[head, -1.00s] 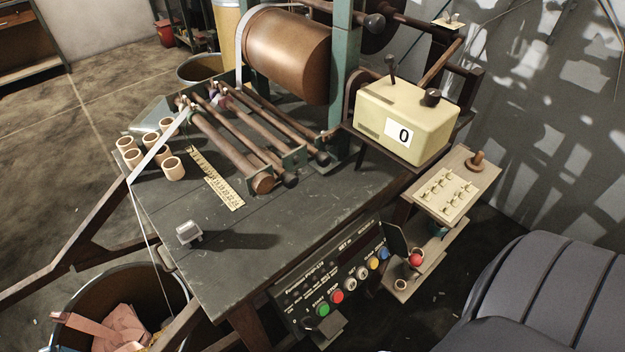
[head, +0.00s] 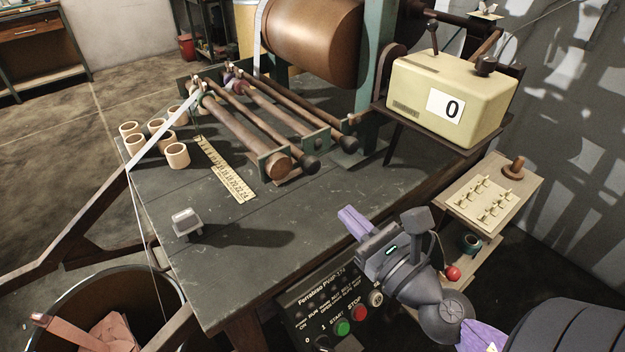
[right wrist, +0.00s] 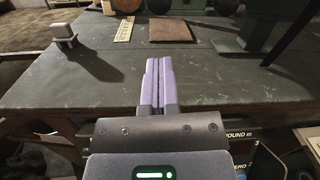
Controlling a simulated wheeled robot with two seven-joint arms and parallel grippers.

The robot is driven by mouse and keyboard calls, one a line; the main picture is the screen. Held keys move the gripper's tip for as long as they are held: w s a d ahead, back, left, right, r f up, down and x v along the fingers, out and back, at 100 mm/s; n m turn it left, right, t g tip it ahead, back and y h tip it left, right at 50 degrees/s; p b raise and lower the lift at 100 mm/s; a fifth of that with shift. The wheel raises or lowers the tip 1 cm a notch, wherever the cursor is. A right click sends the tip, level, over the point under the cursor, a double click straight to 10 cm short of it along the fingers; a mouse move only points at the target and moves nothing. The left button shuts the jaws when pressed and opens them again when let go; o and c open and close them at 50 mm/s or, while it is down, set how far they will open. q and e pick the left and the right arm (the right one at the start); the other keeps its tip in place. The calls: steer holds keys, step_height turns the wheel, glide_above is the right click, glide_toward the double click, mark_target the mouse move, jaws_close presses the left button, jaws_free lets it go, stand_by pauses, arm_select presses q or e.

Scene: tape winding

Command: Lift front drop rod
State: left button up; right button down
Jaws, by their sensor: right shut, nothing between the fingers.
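The rod assembly stands at the back of the dark worktable, with several parallel brown rods between metal end plates. The thick front roller (head: 240,130) ends in a brown disc, and a thinner rod (head: 262,130) beside it ends in a dark knob (head: 310,166). I cannot tell which is the front drop rod. A white tape (head: 165,130) runs from the assembly down to the lower left. My right gripper (head: 350,218) is shut and empty at the table's front edge, apart from the rods. Its purple fingers (right wrist: 158,75) point across the table in the wrist view. My left gripper is not in view.
The worktable (head: 255,265) is mostly clear in front of the rods. A yellow ruler (head: 225,170), several cardboard cores (head: 177,155) and a small grey block (head: 186,223) lie left. A cream counter box (head: 450,100) reading 0 stands right. A control panel (head: 330,300) hangs below.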

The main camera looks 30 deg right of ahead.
steer(key=shift+w+r+p, duration=0.25)
steer(key=shift+w+p, duration=0.3)
steer(key=shift+w, duration=0.1)
steer(key=shift+w+r+p, duration=0.2)
steer(key=shift+w+p, duration=0.3)
steer(key=shift+w, duration=0.1)
steer(key=w+p, duration=0.1)
steer(key=w, duration=0.5)
steer(key=shift+w+a+p, duration=0.1)
steer(key=shift+w+p, duration=0.05)
steer(key=shift+p, duration=0.15)
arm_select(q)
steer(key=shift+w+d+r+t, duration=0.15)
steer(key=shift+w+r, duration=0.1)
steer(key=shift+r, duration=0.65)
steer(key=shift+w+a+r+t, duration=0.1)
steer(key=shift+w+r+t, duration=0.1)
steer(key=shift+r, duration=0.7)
arm_select(e)
steer(key=shift+w+f, duration=0.1)
steer(key=shift+w, duration=0.5)
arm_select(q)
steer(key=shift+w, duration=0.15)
